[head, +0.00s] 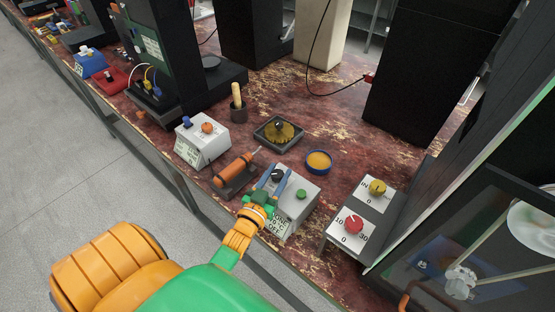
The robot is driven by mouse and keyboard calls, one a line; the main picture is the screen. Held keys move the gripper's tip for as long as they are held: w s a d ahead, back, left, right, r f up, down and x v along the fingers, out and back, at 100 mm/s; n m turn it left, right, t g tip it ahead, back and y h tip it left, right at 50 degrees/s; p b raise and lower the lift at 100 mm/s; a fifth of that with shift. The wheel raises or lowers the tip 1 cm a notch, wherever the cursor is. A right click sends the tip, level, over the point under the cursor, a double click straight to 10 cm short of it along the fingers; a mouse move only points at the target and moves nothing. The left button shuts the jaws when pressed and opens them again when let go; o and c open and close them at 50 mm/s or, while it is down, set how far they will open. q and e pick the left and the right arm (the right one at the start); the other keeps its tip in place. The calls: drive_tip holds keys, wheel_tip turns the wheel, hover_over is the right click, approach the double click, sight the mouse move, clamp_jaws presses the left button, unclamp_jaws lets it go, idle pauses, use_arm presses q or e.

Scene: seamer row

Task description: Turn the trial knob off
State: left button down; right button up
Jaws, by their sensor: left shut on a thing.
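A white control box (310,189) stands near the front edge of the bench. Its sloped top carries a dark knob (278,174) and a green button (301,194). A label with small print, partly hidden by my arm, is on its front. My left gripper (275,179) reaches over the box from the front, its blue fingers on either side of the dark knob and shut on it. The fingers hide part of the knob, so I cannot read its pointer. My right gripper is not in view.
An orange cylinder (234,168) in a dark holder lies left of the box. Another white box (203,141) stands beyond it. A brass gear (279,131) on a dark tray and a blue-rimmed dish (319,161) sit behind. Red (353,222) and yellow (377,187) knobs are to the right.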

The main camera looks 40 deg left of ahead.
sight(275, 180)
use_arm(q)
drive_tip(key=shift+n+y, duration=0.5)
drive_tip(key=shift+y, duration=0.2)
drive_tip(key=shift+c, duration=2.1)
unclamp_jaws()
drive_tip(key=v, duration=0.7)
drive_tip(key=shift+s+r, duration=0.1)
